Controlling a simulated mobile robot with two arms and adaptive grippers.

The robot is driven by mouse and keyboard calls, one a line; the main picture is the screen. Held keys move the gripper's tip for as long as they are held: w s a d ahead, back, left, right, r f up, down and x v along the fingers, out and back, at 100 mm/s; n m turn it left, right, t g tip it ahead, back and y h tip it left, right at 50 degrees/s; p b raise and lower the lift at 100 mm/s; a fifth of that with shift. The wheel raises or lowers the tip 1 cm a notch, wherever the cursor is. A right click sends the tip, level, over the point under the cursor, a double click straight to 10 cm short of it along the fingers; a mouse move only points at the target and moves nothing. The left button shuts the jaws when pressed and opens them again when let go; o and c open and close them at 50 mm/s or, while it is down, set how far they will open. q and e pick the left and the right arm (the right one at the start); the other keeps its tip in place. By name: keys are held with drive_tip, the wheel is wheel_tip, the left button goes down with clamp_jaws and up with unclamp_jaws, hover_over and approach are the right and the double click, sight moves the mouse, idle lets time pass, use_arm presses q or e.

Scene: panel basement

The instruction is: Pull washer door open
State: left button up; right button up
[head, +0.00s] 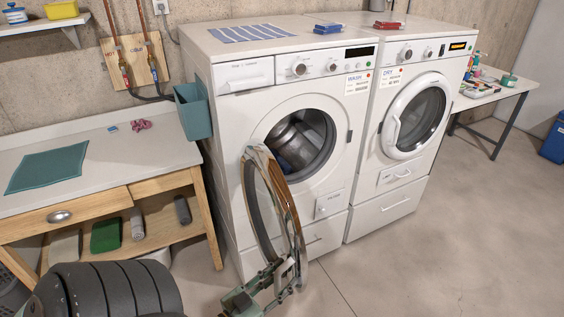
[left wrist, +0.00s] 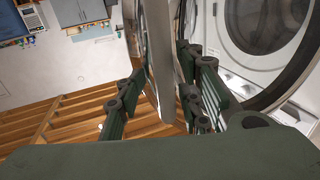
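The washer (head: 285,185) stands in the middle of the head view. Its round door (head: 287,205) with a chrome rim is swung well out toward me, leaving the drum opening (head: 297,145) uncovered. Dark blue cloth shows inside the drum. My left gripper (head: 285,277) is at the near, free edge of the door, low in the view. In the left wrist view the fingers stand on both sides of a pale part of the door (left wrist: 166,65) and look closed on it. The exact contact is partly hidden. My right gripper is not in view.
A dryer (head: 415,115) with its door shut stands right of the washer. A wooden bench (head: 110,160) with a green mat (head: 48,167) is at the left. A teal bin (head: 193,110) hangs on the washer's side. The floor at the right (head: 450,240) is clear.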

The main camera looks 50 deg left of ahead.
use_arm(q)
drive_tip(key=s, duration=1.2)
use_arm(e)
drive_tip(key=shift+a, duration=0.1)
use_arm(q)
drive_tip(key=s+d+f+g+b, duration=0.1)
drive_tip(key=s+f+g, duration=0.15)
drive_tip(key=f, duration=0.85)
drive_tip(key=s+d+f+m+g+b, duration=0.15)
drive_tip(key=f+g, duration=0.25)
drive_tip(key=f, duration=0.7)
drive_tip(key=s+d+f+g, duration=0.2)
drive_tip(key=f+g, duration=0.1)
drive_tip(key=f, duration=0.8)
drive_tip(key=s+d+f+g+b, duration=0.1)
drive_tip(key=s+d+f+g, duration=0.2)
drive_tip(key=s+f, duration=0.2)
drive_tip(key=s+d+f+g, duration=0.3)
drive_tip(key=s+f, duration=0.3)
drive_tip(key=f, duration=0.3)
drive_tip(key=shift+m+g+b, duration=0.35)
drive_tip(key=shift+g+b, duration=0.05)
drive_tip(key=shift+g, duration=0.35)
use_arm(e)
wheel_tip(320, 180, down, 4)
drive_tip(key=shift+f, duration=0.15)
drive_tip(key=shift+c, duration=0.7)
